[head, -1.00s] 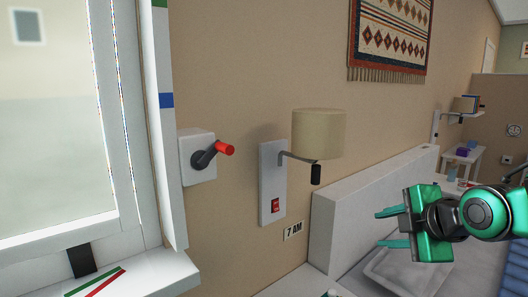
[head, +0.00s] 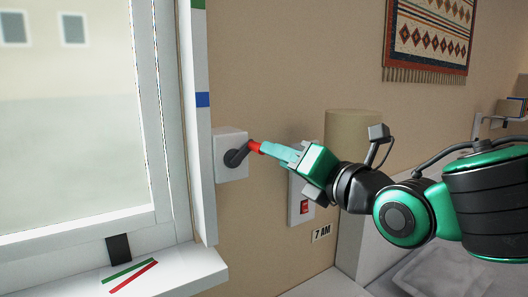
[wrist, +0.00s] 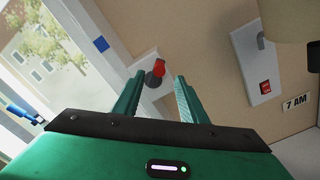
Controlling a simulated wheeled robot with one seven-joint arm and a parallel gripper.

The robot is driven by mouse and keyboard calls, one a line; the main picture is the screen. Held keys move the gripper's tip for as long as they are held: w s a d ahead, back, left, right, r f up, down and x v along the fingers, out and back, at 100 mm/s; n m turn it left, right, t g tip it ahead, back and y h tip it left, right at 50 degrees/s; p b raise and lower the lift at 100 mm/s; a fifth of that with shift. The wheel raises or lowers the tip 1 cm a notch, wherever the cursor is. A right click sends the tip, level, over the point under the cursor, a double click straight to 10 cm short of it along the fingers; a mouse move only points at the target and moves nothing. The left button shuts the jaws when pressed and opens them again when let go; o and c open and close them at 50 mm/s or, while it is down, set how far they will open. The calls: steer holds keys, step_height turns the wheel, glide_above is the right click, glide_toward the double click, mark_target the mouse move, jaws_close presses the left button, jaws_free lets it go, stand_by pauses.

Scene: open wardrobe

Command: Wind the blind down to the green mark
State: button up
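The crank has a white wall box (head: 230,168), a dark arm (head: 237,156) and a red handle (head: 255,147). My gripper (head: 268,150) reaches it from the right, its fingertips overlapping the handle's end in the head view. In the wrist view the fingers are apart and the red handle (wrist: 159,68) shows between their tips; I cannot tell whether they touch it. The green mark (head: 198,4) is at the top of the white strip beside the window, cut by the picture's edge. A blue mark (head: 203,99) is lower down. I cannot make out the blind.
A lamp (head: 352,128) and a plate with a red switch (head: 304,207) stand behind my gripper, above a "7 AM" label (head: 321,233). Green and red strips lie on the window sill (head: 180,274). A patterned hanging (head: 430,38) is on the wall.

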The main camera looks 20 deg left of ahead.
mark_target(261, 154)
steer(key=x, duration=0.8)
steer(key=shift+w+a, duration=0.1)
steer(key=shift+w, duration=0.05)
steer(key=shift+c, duration=0.6)
jaws_close()
